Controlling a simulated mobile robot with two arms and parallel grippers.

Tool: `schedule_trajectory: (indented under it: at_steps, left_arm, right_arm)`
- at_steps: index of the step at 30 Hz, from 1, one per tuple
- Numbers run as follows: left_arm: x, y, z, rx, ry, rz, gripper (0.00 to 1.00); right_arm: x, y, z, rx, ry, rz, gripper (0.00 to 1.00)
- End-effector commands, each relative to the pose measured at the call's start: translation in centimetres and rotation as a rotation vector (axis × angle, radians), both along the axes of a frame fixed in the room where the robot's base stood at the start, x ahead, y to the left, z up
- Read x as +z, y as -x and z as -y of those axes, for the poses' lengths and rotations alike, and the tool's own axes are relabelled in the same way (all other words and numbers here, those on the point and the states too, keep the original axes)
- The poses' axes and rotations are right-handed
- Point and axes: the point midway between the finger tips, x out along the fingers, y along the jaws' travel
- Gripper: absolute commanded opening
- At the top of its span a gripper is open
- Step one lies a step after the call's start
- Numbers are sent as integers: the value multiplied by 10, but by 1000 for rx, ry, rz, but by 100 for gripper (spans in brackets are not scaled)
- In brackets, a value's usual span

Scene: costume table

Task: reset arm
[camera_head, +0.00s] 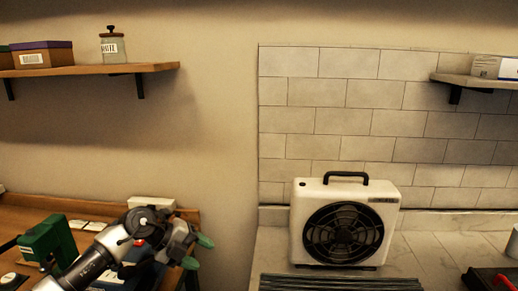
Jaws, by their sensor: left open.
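My left arm comes in from the lower left over the wooden table (22,215). My left gripper (198,252) is at its end, with two green fingertips spread apart, one above the other. It is open and I see nothing between the fingertips. Some items on the table behind the arm are partly hidden by it. My right gripper is not in view.
A white fan heater (345,222) with a black handle stands on the pale counter at the right. A green box-like object (45,240) is left of my arm. Wall shelves (110,70) hold boxes and a jar (112,48). A dark ridged object (340,283) lies in front of the fan.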

Motion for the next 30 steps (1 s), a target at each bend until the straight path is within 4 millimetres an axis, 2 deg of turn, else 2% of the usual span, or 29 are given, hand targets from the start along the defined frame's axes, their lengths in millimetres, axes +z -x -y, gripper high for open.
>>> schedule_trajectory:
  at_steps: [1,3,6,8,11,13,16,18,20,24,27,30]
  left_arm:
    - [-2,12,34,-15,155,40,56]
    - [7,25,67,9,374,102,56]
    - [26,41,94,119,668,162,56]
    - [35,48,97,224,826,180,56]
    - [44,57,86,458,1044,181,56]
    - [40,63,68,656,1155,157,56]
    - [18,76,36,972,1240,86,56]
    - [-6,91,12,1203,1248,7,56]
    - [-31,109,-7,1399,1219,-78,56]
    - [-90,169,-39,1785,1047,-310,56]
    - [-118,211,-49,1951,903,-459,56]
    - [-136,247,-53,2054,773,-583,56]
  right_arm:
    - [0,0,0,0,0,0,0]
    - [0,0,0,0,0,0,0]
    - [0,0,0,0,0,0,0]
    - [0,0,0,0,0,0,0]
    - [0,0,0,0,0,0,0]
    - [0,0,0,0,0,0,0]
    - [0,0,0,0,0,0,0]
    - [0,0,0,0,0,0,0]
    - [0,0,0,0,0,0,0]
    - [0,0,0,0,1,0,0]
    - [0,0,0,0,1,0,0]
    - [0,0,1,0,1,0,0]
